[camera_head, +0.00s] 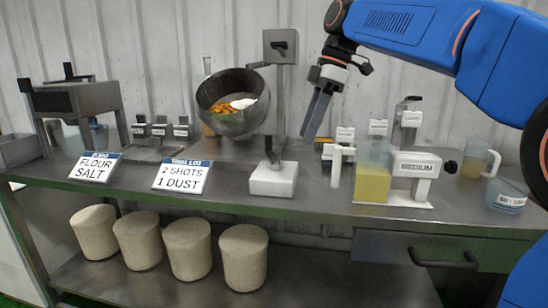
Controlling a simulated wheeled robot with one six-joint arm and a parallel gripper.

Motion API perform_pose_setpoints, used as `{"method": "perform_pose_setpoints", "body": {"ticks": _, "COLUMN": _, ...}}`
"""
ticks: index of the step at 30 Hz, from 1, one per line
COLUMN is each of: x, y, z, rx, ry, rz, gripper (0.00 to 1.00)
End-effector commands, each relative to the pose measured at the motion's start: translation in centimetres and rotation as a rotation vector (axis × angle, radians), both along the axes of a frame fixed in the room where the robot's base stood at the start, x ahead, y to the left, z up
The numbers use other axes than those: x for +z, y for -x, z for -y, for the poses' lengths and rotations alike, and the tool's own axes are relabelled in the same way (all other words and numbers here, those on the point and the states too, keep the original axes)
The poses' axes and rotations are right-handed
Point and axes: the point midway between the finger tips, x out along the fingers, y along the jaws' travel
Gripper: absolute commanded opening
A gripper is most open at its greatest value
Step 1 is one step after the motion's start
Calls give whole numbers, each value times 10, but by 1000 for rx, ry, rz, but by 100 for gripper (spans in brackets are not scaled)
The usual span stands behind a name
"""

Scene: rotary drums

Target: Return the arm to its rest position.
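My blue arm (410,25) reaches in from the upper right of the head view. My gripper (312,135) hangs above the bench, its long grey fingers pointing down and slightly left. The fingers overlap from this angle, so I cannot tell whether they are open or shut. I see no object held between them. The fingertips are right of the tilted drum's stand and above the small labelled blocks, apart from both.
The tilted drum (232,120) holds orange and white contents. The steel bench (230,190) carries signs (182,176), a container of yellow material (373,180), a white MEDIUM unit (415,170) and a clear jug (478,160). Several beige canisters (187,248) stand on the lower shelf.

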Motion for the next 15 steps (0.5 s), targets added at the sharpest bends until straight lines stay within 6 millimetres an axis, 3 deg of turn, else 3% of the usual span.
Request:
{"method": "perform_pose_setpoints", "body": {"ticks": 8, "x": -45, "y": 55, "z": 57, "rx": -388, "ry": 44, "rz": 2, "gripper": 39}}
{"method": "perform_pose_setpoints", "body": {"ticks": 15, "x": -97, "y": 106, "z": 102, "rx": -715, "ry": 61, "rz": 16, "gripper": 39}}
